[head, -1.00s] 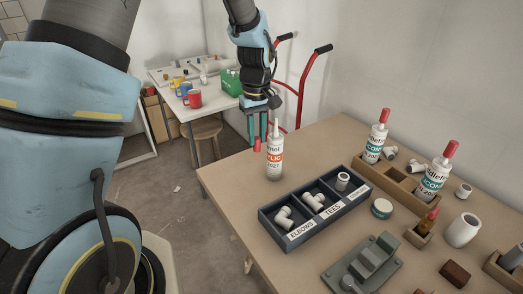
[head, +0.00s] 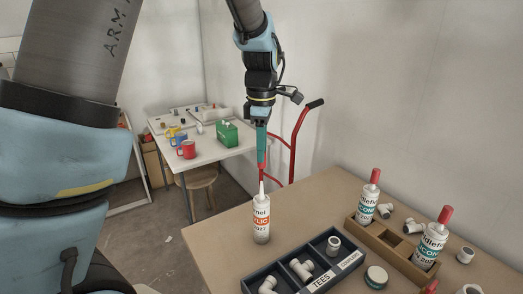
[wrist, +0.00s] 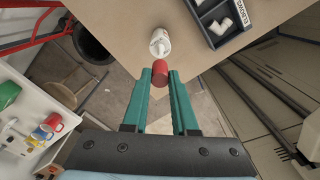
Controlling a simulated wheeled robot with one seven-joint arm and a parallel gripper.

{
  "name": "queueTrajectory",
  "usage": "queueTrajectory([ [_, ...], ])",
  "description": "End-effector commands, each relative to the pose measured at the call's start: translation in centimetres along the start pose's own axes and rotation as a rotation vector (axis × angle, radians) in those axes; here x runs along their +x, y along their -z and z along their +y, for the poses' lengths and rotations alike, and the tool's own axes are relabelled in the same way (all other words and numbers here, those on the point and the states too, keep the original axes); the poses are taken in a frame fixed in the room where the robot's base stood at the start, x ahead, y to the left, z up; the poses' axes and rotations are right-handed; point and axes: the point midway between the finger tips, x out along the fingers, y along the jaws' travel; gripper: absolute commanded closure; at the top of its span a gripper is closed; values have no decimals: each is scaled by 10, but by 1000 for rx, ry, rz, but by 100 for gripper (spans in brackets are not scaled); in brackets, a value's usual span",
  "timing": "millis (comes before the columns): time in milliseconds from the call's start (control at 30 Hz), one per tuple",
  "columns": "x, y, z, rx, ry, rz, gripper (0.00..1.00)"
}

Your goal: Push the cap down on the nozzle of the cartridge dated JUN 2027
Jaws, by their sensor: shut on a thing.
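The white cartridge with an orange label band (head: 261,222) stands upright near the table's back left edge. Its label is partly turned away; "2027" reads in part, the month does not. Its bare pale nozzle (head: 261,188) points up. My gripper (head: 262,160) is shut on a small red cap (wrist: 160,72), which it holds by its sides. In the head view the cap lines up just above the nozzle tip; I cannot tell whether they touch. In the wrist view the cartridge (wrist: 160,42) shows beyond the cap.
Two red-capped cartridges (head: 367,204) (head: 429,247) stand in a wooden rack at right. A dark divided tray of pipe fittings (head: 262,272) lies in front of the bare-nozzled cartridge. A red hand truck (head: 297,135) and a side table with mugs (head: 217,152) stand behind.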

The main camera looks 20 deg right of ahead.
Motion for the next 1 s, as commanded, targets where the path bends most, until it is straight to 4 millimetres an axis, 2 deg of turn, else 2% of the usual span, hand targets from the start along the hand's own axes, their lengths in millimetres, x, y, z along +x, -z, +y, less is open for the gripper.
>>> queueTrajectory([
  [1000, 59, 0, 0, 2, 1, 1, 100],
])
